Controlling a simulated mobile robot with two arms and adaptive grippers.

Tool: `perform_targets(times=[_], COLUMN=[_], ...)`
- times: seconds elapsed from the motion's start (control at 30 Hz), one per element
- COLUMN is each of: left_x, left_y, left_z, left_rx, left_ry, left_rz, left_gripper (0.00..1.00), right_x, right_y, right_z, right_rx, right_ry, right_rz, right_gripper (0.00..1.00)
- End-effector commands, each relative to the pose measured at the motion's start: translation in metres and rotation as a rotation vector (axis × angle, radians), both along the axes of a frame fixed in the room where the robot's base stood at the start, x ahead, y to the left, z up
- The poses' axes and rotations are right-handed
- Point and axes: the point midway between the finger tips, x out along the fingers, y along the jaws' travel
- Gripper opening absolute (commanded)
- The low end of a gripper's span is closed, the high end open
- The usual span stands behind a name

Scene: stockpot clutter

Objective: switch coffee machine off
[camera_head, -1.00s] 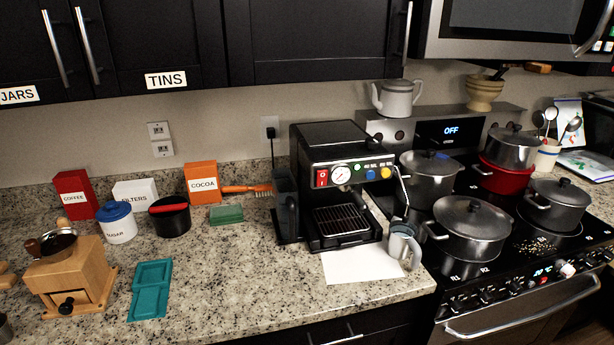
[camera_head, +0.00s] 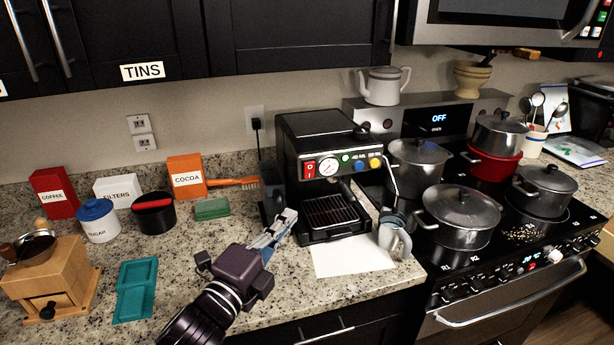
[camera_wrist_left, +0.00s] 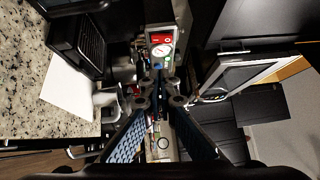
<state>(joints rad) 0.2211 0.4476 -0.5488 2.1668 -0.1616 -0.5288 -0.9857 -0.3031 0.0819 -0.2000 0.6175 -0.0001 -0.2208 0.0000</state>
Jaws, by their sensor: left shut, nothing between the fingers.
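The black coffee machine (camera_head: 335,135) stands on the counter. Its front panel carries a red switch (camera_head: 310,170) at the left end, then a round gauge (camera_head: 329,167) and several coloured buttons. The red switch (camera_wrist_left: 161,39) and gauge (camera_wrist_left: 162,52) also show in the left wrist view, beyond the fingertips. My left gripper (camera_head: 289,216) is shut and empty, in front of the machine's lower left, below the switch and apart from it. It also shows in the left wrist view (camera_wrist_left: 158,88). The switch's position is too small to tell. My right gripper is not in view.
A white sheet (camera_head: 340,262) and a metal jug (camera_head: 394,238) lie close in front of the machine. Several pots stand on the stove (camera_head: 480,265) at right. A wooden grinder (camera_head: 52,275), tins and a teal tray (camera_head: 136,290) are at left.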

Motion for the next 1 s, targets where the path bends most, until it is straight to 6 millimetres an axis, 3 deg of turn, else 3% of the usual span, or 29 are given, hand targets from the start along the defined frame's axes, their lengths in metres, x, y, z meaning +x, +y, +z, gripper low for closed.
perform_targets(times=[0.13, 0.57, 1.0], left_x=[0.001, 0.006, 0.064], left_y=[-0.006, -0.008, -0.038], left_z=[0.01, 0.011, 0.02], left_rx=[0.036, 0.034, 0.034], left_ry=[-0.051, -0.051, -0.05], left_rz=[-0.019, -0.019, -0.018], left_gripper=[0.0, 0.0, 0.0], right_x=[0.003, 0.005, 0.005], right_y=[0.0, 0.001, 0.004], right_z=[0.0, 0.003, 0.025], right_rx=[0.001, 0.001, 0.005], right_ry=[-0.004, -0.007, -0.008], right_rz=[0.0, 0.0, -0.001], right_gripper=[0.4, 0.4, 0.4])
